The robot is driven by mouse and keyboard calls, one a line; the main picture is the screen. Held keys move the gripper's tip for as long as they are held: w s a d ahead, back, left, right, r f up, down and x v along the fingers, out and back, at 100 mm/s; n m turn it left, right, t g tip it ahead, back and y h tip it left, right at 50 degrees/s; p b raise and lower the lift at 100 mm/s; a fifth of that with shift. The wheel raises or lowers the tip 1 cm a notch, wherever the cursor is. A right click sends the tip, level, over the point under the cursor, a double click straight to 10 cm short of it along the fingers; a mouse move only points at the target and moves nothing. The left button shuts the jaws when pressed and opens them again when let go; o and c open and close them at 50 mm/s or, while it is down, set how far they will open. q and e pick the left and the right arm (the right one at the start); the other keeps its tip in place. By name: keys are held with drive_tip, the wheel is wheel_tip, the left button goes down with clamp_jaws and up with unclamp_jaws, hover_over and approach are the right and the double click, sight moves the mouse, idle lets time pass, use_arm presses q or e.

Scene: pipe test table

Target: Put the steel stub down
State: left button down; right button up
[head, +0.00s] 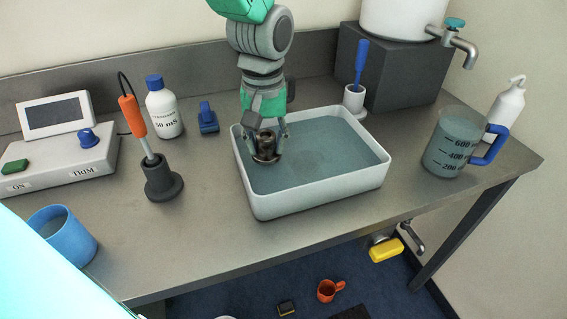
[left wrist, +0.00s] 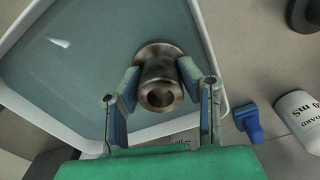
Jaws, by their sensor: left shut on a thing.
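The steel stub (head: 266,148) is a short, dull brown-grey metal tube with a wide flange. My left gripper (head: 267,133) comes down from above and is shut on it, over the left part of the white tray (head: 316,202) of grey-blue liquid. In the left wrist view the stub (left wrist: 159,92) sits between the two blue-grey fingers, its open bore facing the camera and its flange farther off. I cannot tell whether the flange touches the liquid. My right gripper is not in view.
Left of the tray stand a probe in a dark holder (head: 163,184), a white bottle (head: 163,108), a meter box (head: 62,165) and a blue cup (head: 66,238). A measuring jug (head: 452,145) stands right. Bare bench (head: 205,235) lies front left of the tray.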

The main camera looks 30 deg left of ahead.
sight(270, 176)
use_arm(q)
drive_tip(key=shift+w+d+f, duration=0.1)
drive_tip(key=shift+d+f, duration=0.05)
drive_tip(key=shift+f, duration=0.35)
drive_tip(key=shift+w+d+f, duration=0.1)
drive_tip(key=shift+f, duration=0.75)
drive_tip(key=f, duration=0.1)
drive_tip(key=a+f, duration=0.1)
drive_tip(key=f, duration=0.1)
drive_tip(key=shift+s+f+b, duration=0.1)
drive_tip(key=shift+f+b, duration=0.05)
drive_tip(key=shift+b, duration=0.25)
drive_tip(key=shift+a, duration=0.15)
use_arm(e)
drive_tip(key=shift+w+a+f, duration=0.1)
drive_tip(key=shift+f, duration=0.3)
use_arm(q)
drive_tip(key=c, duration=1.4)
unclamp_jaws()
drive_tip(key=shift+d, duration=0.25)
drive_tip(key=o, duration=0.3)
drive_tip(key=shift+d, duration=0.3)
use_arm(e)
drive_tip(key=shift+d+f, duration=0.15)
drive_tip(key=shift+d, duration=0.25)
